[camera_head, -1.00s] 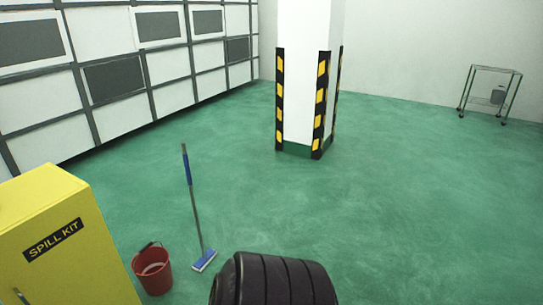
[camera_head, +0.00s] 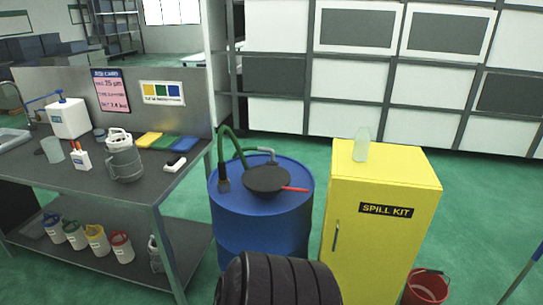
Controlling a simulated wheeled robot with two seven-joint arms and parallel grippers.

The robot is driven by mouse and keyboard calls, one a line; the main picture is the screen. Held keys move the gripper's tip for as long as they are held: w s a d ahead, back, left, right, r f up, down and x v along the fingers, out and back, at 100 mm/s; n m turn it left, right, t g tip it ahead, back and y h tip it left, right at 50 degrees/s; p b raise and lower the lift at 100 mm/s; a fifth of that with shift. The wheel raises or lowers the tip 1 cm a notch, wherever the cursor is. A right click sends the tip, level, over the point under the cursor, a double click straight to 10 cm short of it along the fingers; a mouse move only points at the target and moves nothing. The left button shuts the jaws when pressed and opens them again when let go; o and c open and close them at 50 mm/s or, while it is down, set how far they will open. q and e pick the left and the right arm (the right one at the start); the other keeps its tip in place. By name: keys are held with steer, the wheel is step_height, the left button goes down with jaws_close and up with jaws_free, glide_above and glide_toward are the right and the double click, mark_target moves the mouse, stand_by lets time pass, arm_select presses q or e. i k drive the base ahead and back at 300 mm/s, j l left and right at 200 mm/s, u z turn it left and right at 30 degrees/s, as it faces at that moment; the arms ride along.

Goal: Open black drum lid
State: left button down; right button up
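The black drum lid (camera_head: 268,180) is a round dark disc on top of a blue drum (camera_head: 262,228), right of the workbench. A red handle (camera_head: 294,189) sticks out from the disc to the right. The lid appears to lie flat on the drum top, in its closed position. A green hose (camera_head: 224,148) with a grey fitting arches over the drum's back left. Neither of my grippers shows in the head view. A black ribbed part of my own body covers the bottom middle and hides part of the drum's lower front.
A yellow spill kit cabinet (camera_head: 384,225) stands just right of the drum, with a pale bottle (camera_head: 362,144) on top. A workbench (camera_head: 100,187) with jugs and bottles stands left. A red bucket (camera_head: 425,288) and a mop pole (camera_head: 524,278) are at the lower right.

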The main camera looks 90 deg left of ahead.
mark_target(261, 179)
steer(key=u, duration=2.45)
